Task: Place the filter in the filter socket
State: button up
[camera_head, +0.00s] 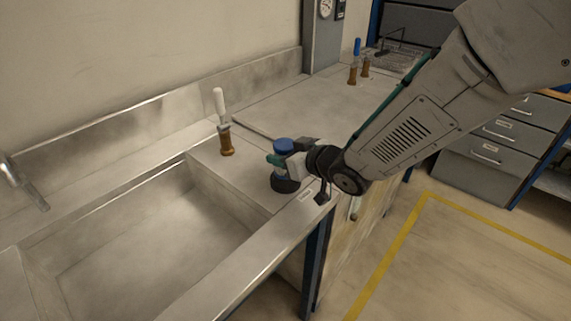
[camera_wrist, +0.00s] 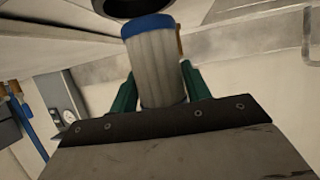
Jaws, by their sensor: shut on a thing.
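The filter is a pale ribbed cylinder with a blue end, held between the two green fingers of my gripper in the wrist view (camera_wrist: 160,85). In the head view, the filter's blue top (camera_head: 284,145) shows above my gripper (camera_head: 279,164), at the counter's front edge beside the sink. Most of the filter's side is hidden there by my fingers. A dark round socket (camera_head: 285,184) sits on the counter just below. Its dark rim also shows close to the filter's blue end in the wrist view (camera_wrist: 135,6). I cannot tell whether they touch.
A white-handled valve (camera_head: 222,120) stands on the counter (camera_head: 232,185) behind my gripper. Blue-handled (camera_head: 357,48) and other valves stand further back. The sink (camera_head: 150,235) lies left, with a faucet (camera_head: 28,185) beyond it. Grey drawers (camera_head: 490,140) stand at right.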

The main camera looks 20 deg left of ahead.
jog(key=shift+w+f, duration=0.25)
jog(key=shift+w, duration=0.1)
jog(key=shift+f, duration=1.55)
jog(key=shift+f, duration=0.2)
jog(key=o, duration=1.1)
jog(key=shift+c, duration=0.2)
